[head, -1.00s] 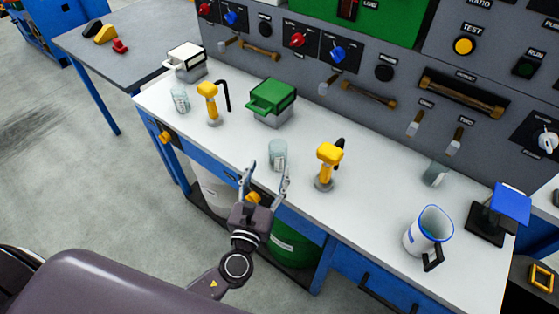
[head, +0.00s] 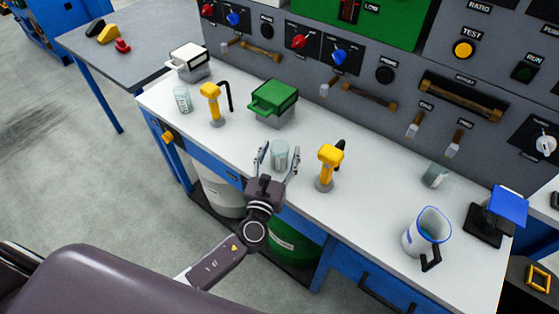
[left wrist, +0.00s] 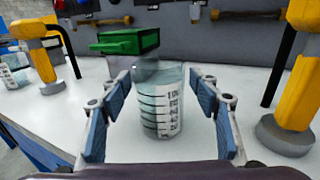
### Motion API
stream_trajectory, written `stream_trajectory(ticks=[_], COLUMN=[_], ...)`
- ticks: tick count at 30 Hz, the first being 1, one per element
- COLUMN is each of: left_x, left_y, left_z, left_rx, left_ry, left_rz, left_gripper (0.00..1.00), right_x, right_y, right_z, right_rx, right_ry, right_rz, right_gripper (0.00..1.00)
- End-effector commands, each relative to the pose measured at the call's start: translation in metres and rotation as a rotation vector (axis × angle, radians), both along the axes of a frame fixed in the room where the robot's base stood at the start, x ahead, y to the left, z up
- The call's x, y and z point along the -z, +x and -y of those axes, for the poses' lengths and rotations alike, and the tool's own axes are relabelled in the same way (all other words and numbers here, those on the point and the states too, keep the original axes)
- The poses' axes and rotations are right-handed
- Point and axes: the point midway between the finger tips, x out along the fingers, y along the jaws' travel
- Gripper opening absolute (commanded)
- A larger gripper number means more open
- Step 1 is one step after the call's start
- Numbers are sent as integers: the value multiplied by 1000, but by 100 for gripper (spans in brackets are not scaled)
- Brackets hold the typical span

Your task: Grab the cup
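A clear glass cup (head: 280,153) with measuring marks stands upright on the white bench top, in front of the green-lidded box. My left gripper (head: 278,158) is open, with one finger on each side of the cup. In the left wrist view the cup (left wrist: 162,100) stands between the two blue finger pads of the gripper (left wrist: 160,112), with a gap visible on both sides. My right gripper is not in view. Other clear cups stand at the bench's left end (head: 183,100) and further right (head: 435,175).
A yellow-headed tool (head: 328,168) stands close right of the cup; another (head: 213,103) stands to the left. A green-lidded box (head: 273,102) is behind. A blue-rimmed jug (head: 427,232) stands at the right. The bench top (head: 375,205) is clear between tool and jug.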

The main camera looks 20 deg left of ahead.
Motion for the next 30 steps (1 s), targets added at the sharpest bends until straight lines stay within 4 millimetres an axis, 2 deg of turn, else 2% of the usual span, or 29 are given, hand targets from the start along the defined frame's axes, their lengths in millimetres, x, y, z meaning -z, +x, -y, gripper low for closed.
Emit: stream_trajectory(ticks=[1,9,12,19,23,26,30], left_x=[0,0,0,-2,-9,-21,-52], left_y=[0,0,0,0,0,0,0], left_z=[0,0,0,0,0,0,0], left_rx=[0,0,0,-1,-1,-2,-1], left_ry=[0,0,0,0,-1,-2,-4], left_rz=[0,0,1,1,1,1,3], left_gripper=[49,20,11,11,11,11,11], right_x=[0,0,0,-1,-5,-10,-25], right_y=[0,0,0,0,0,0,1], right_z=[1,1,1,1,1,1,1], right_rx=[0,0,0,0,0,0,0], right_ry=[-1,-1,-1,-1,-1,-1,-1], right_rz=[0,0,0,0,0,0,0], right_gripper=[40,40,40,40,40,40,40])
